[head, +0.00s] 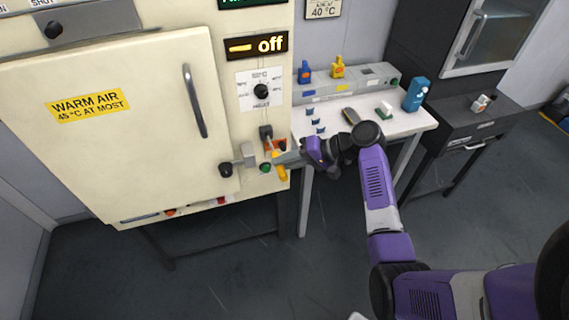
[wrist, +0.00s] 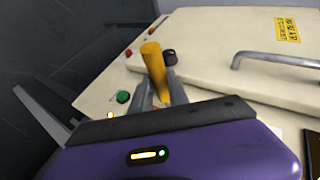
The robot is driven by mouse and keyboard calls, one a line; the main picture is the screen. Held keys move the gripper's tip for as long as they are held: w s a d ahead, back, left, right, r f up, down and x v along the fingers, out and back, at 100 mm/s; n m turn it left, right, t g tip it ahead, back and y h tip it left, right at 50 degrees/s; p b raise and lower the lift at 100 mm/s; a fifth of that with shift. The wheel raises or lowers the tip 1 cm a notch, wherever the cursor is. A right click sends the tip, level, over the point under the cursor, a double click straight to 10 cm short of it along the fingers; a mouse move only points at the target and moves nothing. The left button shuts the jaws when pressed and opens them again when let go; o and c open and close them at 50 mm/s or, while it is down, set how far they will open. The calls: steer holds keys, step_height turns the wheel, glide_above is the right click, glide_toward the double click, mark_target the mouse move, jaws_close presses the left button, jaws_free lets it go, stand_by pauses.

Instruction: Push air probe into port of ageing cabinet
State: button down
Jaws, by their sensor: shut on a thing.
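The ageing cabinet (head: 150,150) is cream, with its door shut and a display reading "off" (head: 257,46). My gripper (head: 277,160) is at the right part of the cabinet front, below the dial. In the wrist view my gripper (wrist: 160,92) is shut on a yellow-orange probe (wrist: 153,62).
A dial (head: 261,91) is above. A white bench (head: 385,120) with bottles and small items stands to the right. The floor in front is clear.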

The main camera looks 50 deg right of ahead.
steer(key=shift+w+d+b, duration=0.65)
steer(key=shift+w+d, duration=0.1)
steer(key=shift+w, duration=0.35)
steer(key=shift+w+d+b, duration=0.7)
steer(key=shift+w+d, duration=0.05)
steer(key=shift+w, duration=0.4)
steer(key=shift+w+d+b, duration=0.65)
steer(key=shift+w+d, duration=0.1)
steer(key=shift+w, duration=0.35)
steer(key=c, duration=1.2)
jaws_free()
steer(key=shift+b+v, duration=0.5)
steer(key=shift+v, duration=3.45)
